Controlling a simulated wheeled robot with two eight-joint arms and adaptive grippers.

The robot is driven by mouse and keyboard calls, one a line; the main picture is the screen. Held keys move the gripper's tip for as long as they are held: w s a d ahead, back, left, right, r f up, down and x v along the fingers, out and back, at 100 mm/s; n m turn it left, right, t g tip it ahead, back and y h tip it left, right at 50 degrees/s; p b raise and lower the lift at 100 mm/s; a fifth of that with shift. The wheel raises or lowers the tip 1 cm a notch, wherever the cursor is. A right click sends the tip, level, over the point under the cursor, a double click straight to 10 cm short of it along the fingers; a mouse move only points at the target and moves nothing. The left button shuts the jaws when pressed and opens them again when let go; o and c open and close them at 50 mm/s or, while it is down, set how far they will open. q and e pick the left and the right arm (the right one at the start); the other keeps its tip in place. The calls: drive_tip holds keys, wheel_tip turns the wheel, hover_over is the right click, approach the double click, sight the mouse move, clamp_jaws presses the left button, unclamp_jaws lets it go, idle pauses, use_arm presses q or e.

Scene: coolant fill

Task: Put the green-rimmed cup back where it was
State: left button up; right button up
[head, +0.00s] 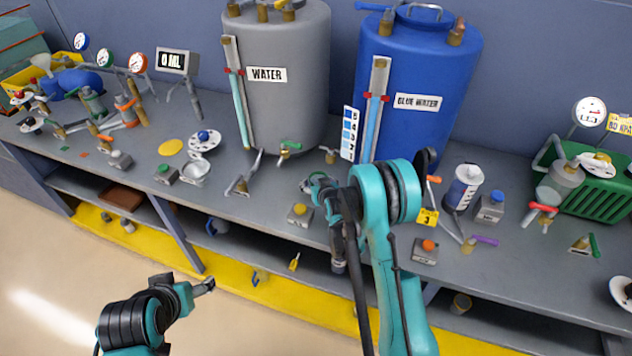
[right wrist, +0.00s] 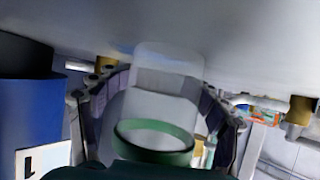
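The green-rimmed cup (right wrist: 155,140) is in the right wrist view, clear-walled, with its green rim towards the camera. The fingers of my right gripper (right wrist: 160,105) lie along both sides of it and appear closed on it. In the head view my right gripper (head: 322,190) is over the front of the bench, below the grey WATER tank (head: 285,110); the cup cannot be made out clearly there. My left gripper (head: 203,286) is low in front of the bench, away from everything; its finger opening cannot be told.
The blue tank (head: 420,75) stands right of the grey one. A green-handled tap (head: 289,147) is at the grey tank's foot. Button boxes (head: 300,215) line the bench front.

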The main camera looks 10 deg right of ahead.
drive_tip(key=shift+r, duration=0.15)
drive_tip(key=shift+s+r+p, duration=0.2)
drive_tip(key=shift+s+p, duration=0.1)
drive_tip(key=p+v, duration=0.1)
drive_tip(key=v, duration=0.4)
drive_tip(key=shift+s+r, duration=0.2)
drive_tip(key=shift+s, duration=0.05)
drive_tip(key=b+v, duration=0.1)
drive_tip(key=v, duration=0.3)
drive_tip(key=shift+s+d+f, duration=0.1)
drive_tip(key=shift+s, duration=0.15)
drive_tip(key=shift+s+r, duration=0.4)
drive_tip(key=shift+s, duration=0.1)
drive_tip(key=s+a+r+g, duration=0.1)
drive_tip(key=s+r, duration=0.4)
drive_tip(key=r, duration=0.1)
drive_tip(key=s+r+g, duration=0.2)
drive_tip(key=s+r, duration=0.1)
drive_tip(key=s, duration=0.8)
drive_tip(key=s+a+r+g, duration=0.1)
drive_tip(key=s+r+g, duration=0.1)
drive_tip(key=s, duration=1)
drive_tip(key=shift+r, duration=0.8)
